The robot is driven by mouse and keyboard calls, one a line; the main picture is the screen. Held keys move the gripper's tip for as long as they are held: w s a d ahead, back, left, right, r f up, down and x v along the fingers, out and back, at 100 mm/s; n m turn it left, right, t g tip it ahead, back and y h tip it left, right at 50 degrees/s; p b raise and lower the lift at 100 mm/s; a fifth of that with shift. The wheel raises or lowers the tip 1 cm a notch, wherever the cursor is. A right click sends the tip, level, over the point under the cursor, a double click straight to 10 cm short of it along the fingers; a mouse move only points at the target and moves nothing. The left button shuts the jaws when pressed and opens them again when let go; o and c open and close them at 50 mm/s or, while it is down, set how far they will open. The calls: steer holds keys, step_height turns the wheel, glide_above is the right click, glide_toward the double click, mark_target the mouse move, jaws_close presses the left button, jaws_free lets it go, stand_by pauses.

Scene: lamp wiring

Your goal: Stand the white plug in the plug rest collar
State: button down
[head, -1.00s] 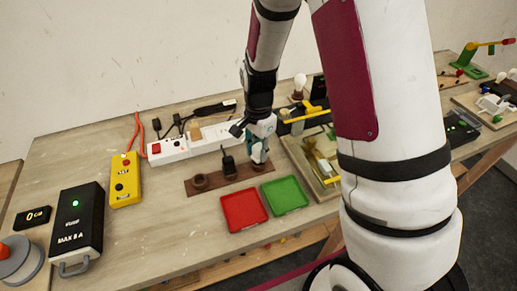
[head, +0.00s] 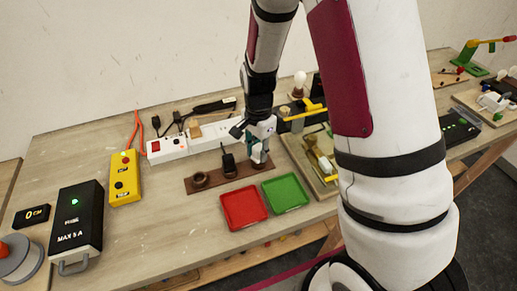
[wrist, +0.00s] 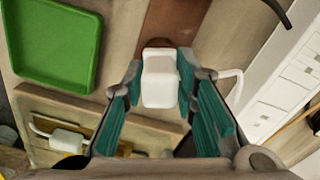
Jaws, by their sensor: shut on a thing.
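The white plug (wrist: 160,82) is between the teal fingers of my gripper (wrist: 160,75) in the wrist view, and a white cord runs off to its right. In the head view my gripper (head: 259,153) is shut at the right end of the brown plug rest board (head: 240,183). A round brown collar (wrist: 172,43) shows just beyond the plug in the wrist view. The plug hides much of it, and I cannot tell how far the plug is in. A black plug (head: 228,163) stands in the middle collar. The left collar (head: 200,180) is empty.
A red tray (head: 243,208) and a green tray (head: 285,193) lie in front of the board. A white power strip (head: 195,141) lies behind it. A lamp board (head: 310,168) is close on the right. Free table lies left of the board.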

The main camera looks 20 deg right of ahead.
steer(key=shift+f, duration=0.35)
stand_by(0.6)
steer(key=c, duration=1.2)
jaws_free()
step_height(320, 180, up, 12)
steer(key=shift+r, duration=0.15)
steer(key=s+r+n+t, duration=0.5)
steer(key=s+r+n, duration=0.9)
steer(key=s+r, duration=0.3)
steer(key=s, duration=0.3)
steer(key=shift+s, duration=0.35)
